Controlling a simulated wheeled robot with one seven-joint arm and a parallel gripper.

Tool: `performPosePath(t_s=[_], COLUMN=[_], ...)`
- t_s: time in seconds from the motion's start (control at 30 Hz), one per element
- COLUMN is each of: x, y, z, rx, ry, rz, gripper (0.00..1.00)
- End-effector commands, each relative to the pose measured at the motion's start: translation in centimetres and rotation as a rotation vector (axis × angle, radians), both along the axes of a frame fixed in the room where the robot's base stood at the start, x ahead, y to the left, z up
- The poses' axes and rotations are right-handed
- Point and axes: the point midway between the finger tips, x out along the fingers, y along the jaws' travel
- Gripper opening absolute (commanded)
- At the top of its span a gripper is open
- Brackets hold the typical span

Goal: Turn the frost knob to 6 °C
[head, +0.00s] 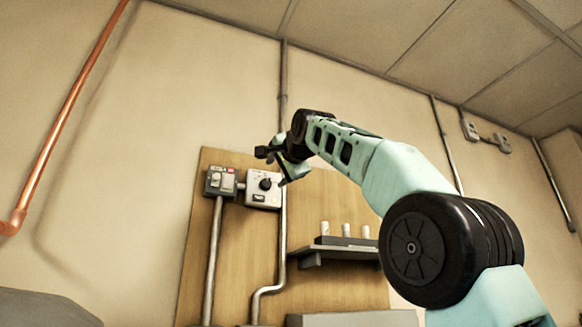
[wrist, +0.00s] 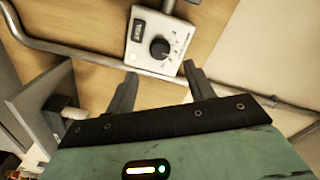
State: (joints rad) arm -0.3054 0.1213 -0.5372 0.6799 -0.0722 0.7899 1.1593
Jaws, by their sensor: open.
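The frost knob is a round black dial (head: 265,184) on a pale control box (head: 252,200) mounted on a wooden board. In the wrist view the knob (wrist: 159,48) sits on the box face, with small markings around it too small to read. My gripper (wrist: 162,76) is open and empty. In the wrist view its two fingers are spread below the knob, one to each side, apart from it. In the head view my gripper (head: 275,167) is close to the box, at its upper right. The fingertips are hard to make out there.
A grey switch box (head: 221,181) with a red mark is left of the control box. Metal conduits run down the board. A shelf (head: 335,251) with several white cylinders is at lower right. A copper pipe (head: 70,110) runs up the left wall.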

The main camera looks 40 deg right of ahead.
Motion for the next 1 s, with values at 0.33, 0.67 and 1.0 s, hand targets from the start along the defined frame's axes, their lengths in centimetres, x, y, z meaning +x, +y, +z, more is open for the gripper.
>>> performPosePath(t_s=[0.33, 0.67, 1.0], x=[-7.3, -9.5, -9.4], y=[2.0, 2.7, 2.7], z=[-0.3, 0.0, 0.0], rx=[0.002, 0.001, 0.001], ry=[-0.003, -0.001, 0.000], rz=[0.002, -0.001, -0.001], gripper=[0.53, 0.53, 0.53])
